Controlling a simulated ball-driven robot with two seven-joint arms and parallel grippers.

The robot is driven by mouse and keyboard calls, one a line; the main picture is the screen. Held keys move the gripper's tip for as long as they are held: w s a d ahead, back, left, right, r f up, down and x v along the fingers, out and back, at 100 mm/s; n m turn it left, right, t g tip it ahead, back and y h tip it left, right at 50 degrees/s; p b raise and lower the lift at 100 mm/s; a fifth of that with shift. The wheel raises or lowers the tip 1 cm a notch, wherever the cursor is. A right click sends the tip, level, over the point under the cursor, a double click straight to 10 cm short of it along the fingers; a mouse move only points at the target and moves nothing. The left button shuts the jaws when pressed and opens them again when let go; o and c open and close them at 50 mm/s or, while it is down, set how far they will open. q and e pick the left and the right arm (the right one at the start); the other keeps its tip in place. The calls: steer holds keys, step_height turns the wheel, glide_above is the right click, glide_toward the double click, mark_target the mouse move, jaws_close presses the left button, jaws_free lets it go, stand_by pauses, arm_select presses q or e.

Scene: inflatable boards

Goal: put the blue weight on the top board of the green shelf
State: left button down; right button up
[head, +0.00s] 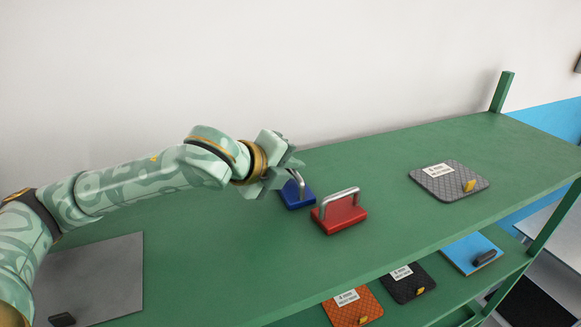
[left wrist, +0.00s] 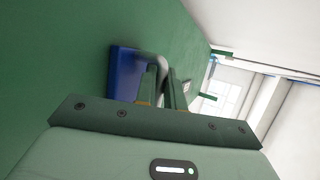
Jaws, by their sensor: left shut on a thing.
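The blue weight (head: 297,196) is a blue block with a metal bar handle. It is at the top board (head: 400,220) of the green shelf, just left of a red weight (head: 341,218) with the same kind of handle. My left gripper (head: 294,174) is shut on the blue weight's handle. In the left wrist view the blue block (left wrist: 124,74) shows beside the fingers (left wrist: 163,88), with the handle running between them. I cannot tell whether the block's base touches the board. My right gripper is out of view.
A grey textured pad (head: 440,188) with a label and yellow clip lies on the top board at right. A grey plate (head: 100,275) lies at left. Orange (head: 345,308), dark (head: 405,288) and blue (head: 462,250) pads lie on the lower board. A post (head: 502,92) rises at the back corner.

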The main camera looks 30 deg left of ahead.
arm_select(q)
steer(key=c, duration=1.5)
jaws_free()
steer(key=shift+s, duration=0.1)
steer(key=b+v, duration=0.1)
steer(key=v, duration=0.5)
steer(key=shift+s+a+f+b, duration=0.1)
steer(key=shift+a+b, duration=0.15)
steer(key=shift+b, duration=0.1)
steer(key=b+v, duration=0.2)
steer(key=b, duration=0.3)
steer(key=shift+s, duration=0.3)
steer(key=b+v, duration=0.1)
steer(key=v, duration=0.2)
steer(key=shift+r, duration=0.35)
